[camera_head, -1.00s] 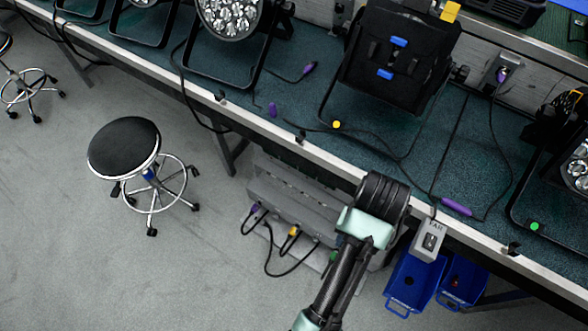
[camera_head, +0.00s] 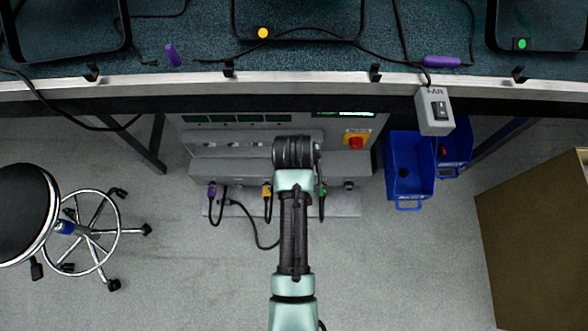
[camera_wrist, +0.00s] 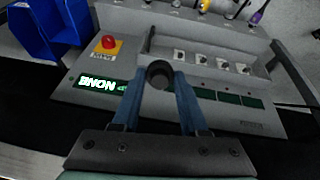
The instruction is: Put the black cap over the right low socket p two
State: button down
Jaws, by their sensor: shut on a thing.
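My gripper (camera_wrist: 160,82) is shut on the black cap (camera_wrist: 159,73), a small dark round piece between the tips of its two blue fingers. In the wrist view the cap is in front of the grey power box (camera_wrist: 230,88). The head view shows the same box (camera_head: 180,158) under the bench, with my arm over its middle and the fingers and cap hidden. Low sockets line its lower ledge, with purple (camera_head: 212,190), yellow (camera_head: 267,189) and green (camera_head: 322,189) plugs. A dark fitting (camera_head: 349,185) is right of the green plug. I cannot read which is p two.
The bench edge (camera_head: 190,86) runs above the box, with hooks and a hanging switch box (camera_head: 435,112). Blue bins (camera_head: 408,165) stand to the right, near a brown box (camera_head: 535,240). A stool (camera_head: 25,215) is at left. Black cables loop below the sockets.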

notch_tip(320, 180, down, 27)
jog(key=w+n+t+b, duration=0.1)
jog(key=w+t+b, duration=0.45)
jog(key=b, duration=1.75)
jog(key=s+a+f+n+t+b, duration=0.1)
jog(key=s+f+t+b, duration=0.3)
jog(key=f+b, duration=0.65)
jog(key=s+a+f+t+b, duration=0.1)
jog(key=s+f+t+b, duration=0.45)
jog(key=b, duration=0.75)
jog(key=w+f+g+b, duration=0.1)
jog(key=w, duration=0.5)
jog(key=shift+w+d+f+y, duration=0.15)
jog(key=shift+d+f+y, duration=0.1)
jog(key=shift+f+y, duration=0.15)
jog(key=shift+w, duration=1.15)
jog(key=shift+c, duration=1.8)
grip_release()
jog(key=shift+s, duration=0.15)
